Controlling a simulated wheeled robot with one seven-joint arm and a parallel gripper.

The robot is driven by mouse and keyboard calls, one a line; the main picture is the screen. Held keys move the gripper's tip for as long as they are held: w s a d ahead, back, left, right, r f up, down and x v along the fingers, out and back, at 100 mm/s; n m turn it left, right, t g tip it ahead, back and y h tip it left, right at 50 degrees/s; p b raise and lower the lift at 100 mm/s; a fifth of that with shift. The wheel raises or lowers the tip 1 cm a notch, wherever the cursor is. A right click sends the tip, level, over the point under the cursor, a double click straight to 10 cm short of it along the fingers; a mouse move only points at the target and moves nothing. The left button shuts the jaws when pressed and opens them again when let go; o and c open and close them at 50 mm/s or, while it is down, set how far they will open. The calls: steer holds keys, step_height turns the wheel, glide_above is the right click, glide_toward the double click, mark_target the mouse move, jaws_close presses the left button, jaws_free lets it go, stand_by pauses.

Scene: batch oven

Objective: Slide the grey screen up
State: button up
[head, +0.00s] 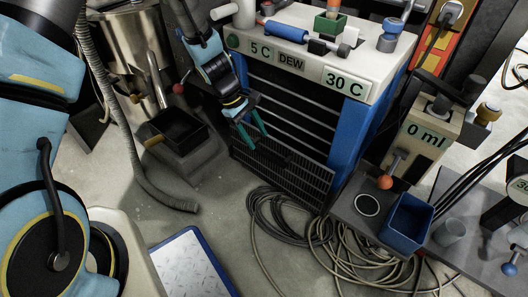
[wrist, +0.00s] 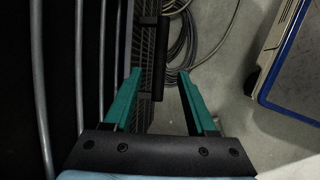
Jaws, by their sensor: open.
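The grey screen (head: 293,184) is a dark mesh panel low on the front of the blue and white oven. Its lower part hangs near the floor, and the oven front above it is open, showing dark horizontal racks. A black bar handle (wrist: 158,62) stands out from the screen; the screen's mesh (wrist: 143,50) shows beside it in the wrist view. My gripper (head: 255,144) is open, with teal fingers pointing down in front of the screen's upper edge. In the wrist view the handle appears between the open fingers (wrist: 160,75); contact cannot be told.
Grey hoses (head: 335,245) lie coiled on the floor below the screen. A dark bin (head: 178,130) stands to the left. A blue-edged plate (head: 190,265) lies at the front. A dispenser (head: 428,135) and blue box (head: 407,222) stand to the right. Grey rack bars (wrist: 80,70) run close by my gripper.

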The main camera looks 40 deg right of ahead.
mark_target(266, 153)
steer(key=b+x, duration=0.1)
steer(key=x, duration=0.5)
steer(key=shift+s+f+b, duration=0.1)
steer(key=shift+f+b, duration=0.15)
steer(key=shift+b, duration=0.1)
jaws_close()
stand_by(1.1)
